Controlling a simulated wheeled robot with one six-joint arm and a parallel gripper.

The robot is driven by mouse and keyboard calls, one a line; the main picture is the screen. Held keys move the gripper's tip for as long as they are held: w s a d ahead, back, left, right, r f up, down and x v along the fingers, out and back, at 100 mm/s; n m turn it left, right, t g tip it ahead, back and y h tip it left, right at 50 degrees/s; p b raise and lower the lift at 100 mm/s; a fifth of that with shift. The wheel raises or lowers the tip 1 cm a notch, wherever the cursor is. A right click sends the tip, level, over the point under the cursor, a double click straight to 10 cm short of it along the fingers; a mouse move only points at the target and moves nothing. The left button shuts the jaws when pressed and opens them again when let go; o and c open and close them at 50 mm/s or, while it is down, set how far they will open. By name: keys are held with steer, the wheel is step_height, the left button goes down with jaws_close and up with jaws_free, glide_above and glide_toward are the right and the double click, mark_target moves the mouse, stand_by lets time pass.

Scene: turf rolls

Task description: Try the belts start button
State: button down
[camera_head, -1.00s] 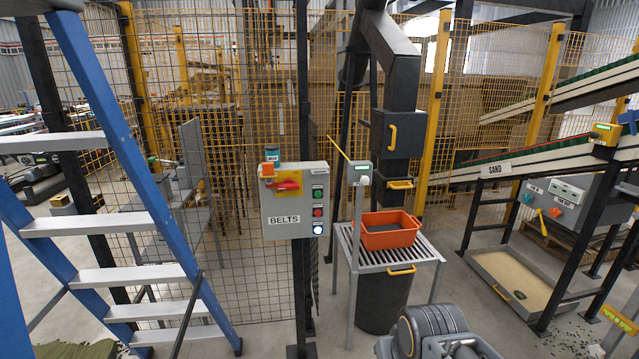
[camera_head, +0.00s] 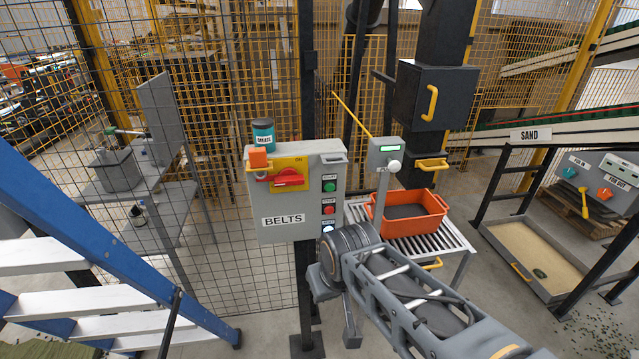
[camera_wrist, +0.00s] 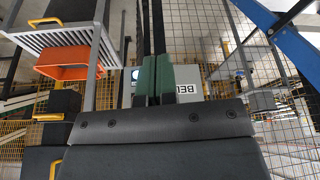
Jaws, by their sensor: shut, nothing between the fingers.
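The grey BELTS control box (camera_head: 285,238) stands on a dark post in the head view. The gap to the box is unclear.
A teal tin (camera_head: 263,135) stands on the box. Right of it are a small grey post box (camera_head: 385,155) and an orange bin (camera_head: 432,226) on a slatted table. A blue ladder (camera_head: 95,255) stands left; wire fencing is behind.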

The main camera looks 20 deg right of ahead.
steer(key=w+a+m+y, duration=0.2)
steer(key=w+m+y, duration=0.6)
steer(key=m, duration=1.2)
steer(key=w+d+m+t, duration=0.4)
steer(key=d+m+t, duration=0.1)
steer(key=m, duration=0.3)
steer(key=w+d+r+m+t+y+p, duration=0.1)
steer(key=w+d+m+t, duration=0.3)
steer(key=d+m, duration=0.3)
steer(key=shift+r+m+t, duration=0.25)
steer(key=shift+m+t, duration=0.15)
steer(key=shift+m, duration=0.4)
steer(key=shift+w, duration=0.1)
